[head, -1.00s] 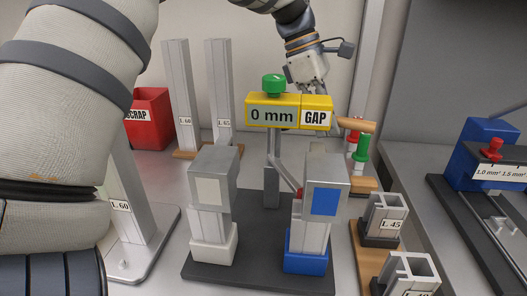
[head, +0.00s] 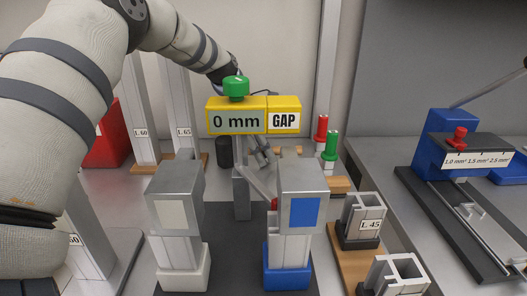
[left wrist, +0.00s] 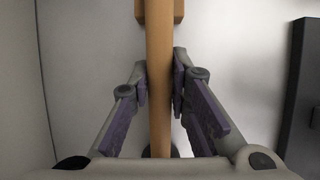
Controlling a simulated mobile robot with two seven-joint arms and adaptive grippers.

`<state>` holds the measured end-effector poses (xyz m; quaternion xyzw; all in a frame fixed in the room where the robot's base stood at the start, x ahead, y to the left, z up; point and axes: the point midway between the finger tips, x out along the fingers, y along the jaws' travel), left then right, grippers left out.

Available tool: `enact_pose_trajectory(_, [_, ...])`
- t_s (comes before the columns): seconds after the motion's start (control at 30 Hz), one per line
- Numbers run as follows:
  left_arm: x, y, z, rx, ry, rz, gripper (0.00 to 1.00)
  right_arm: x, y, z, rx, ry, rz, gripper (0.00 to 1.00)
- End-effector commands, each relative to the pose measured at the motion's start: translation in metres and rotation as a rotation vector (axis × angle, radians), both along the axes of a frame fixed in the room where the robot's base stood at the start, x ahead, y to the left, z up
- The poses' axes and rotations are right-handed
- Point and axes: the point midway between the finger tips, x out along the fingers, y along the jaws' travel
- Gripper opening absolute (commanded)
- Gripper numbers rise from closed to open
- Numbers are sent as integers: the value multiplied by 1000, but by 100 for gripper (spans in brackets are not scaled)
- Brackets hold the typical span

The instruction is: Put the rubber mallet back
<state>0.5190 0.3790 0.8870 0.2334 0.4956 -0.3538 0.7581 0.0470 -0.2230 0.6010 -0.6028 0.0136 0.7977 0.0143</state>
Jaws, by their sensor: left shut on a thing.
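My left gripper (left wrist: 160,85) is shut on the rubber mallet's wooden handle (left wrist: 159,50), which runs up and down between the fingers in the left wrist view. In the head view, my left gripper (head: 258,152) is partly hidden behind the yellow gap sign and the metal posts. A black cylinder (head: 224,152) beside it looks like the mallet's head. A wooden piece (left wrist: 178,10) shows at the handle's far end; I cannot tell whether they touch. My right gripper is not in view.
The yellow "0 mm GAP" sign (head: 237,120) with its green knob stands in front of my gripper. Two metal-topped posts (head: 174,205) stand on a dark base. Tall L 60 and L 65 profiles (head: 140,110), a red scrap bin (head: 106,140) and red and green pegs (head: 331,146) are nearby.

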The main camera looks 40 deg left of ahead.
Motion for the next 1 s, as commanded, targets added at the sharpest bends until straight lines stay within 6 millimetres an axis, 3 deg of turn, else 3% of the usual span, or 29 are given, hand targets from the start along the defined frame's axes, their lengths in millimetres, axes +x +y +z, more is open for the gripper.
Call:
enact_pose_trajectory(0.2, [0,0,-1,1,-2,0,0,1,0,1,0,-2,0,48])
enact_pose_trajectory(0.23, [0,0,-1,1,-1,0,24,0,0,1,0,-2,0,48])
enact_pose_trajectory(0.3, [0,0,-1,1,-1,-1,37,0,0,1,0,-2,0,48])
enact_pose_trajectory(0.63, [0,0,3,1,-2,0,37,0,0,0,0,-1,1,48])
enact_pose_trajectory(1.0, [-23,29,89,2,-7,1,37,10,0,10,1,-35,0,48])
